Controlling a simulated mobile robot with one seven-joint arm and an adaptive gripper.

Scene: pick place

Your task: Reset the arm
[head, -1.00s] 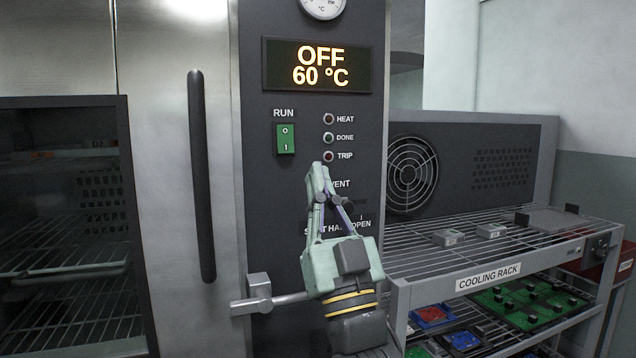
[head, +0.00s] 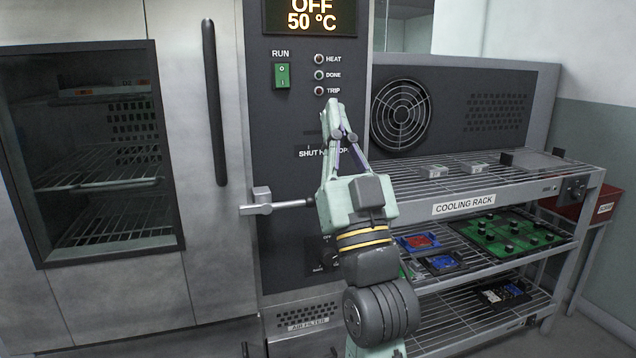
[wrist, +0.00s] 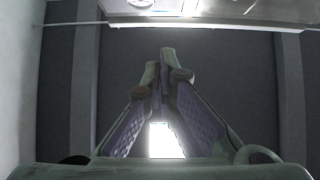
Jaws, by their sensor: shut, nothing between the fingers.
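My gripper (head: 334,106) is pale green with a grey body and points upward in front of the dark control panel (head: 290,130). Its fingers are together with nothing between them. In the wrist view the closed fingertips (wrist: 165,58) meet in the middle, with a bright patch showing between the lower finger links. The gripper hides part of the panel's lower lettering. A metal lever (head: 275,206) sticks out from the oven just left of the gripper body; from this view I cannot tell whether they touch.
The oven door with its dark handle (head: 214,105) and window (head: 95,150) is at left. The display (head: 312,16) reads OFF, 50 °C. The cooling rack (head: 520,190) stands close at right, carrying circuit boards (head: 508,232) and small parts. A fan (head: 400,113) sits behind it. A red bin (head: 575,207) is at far right.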

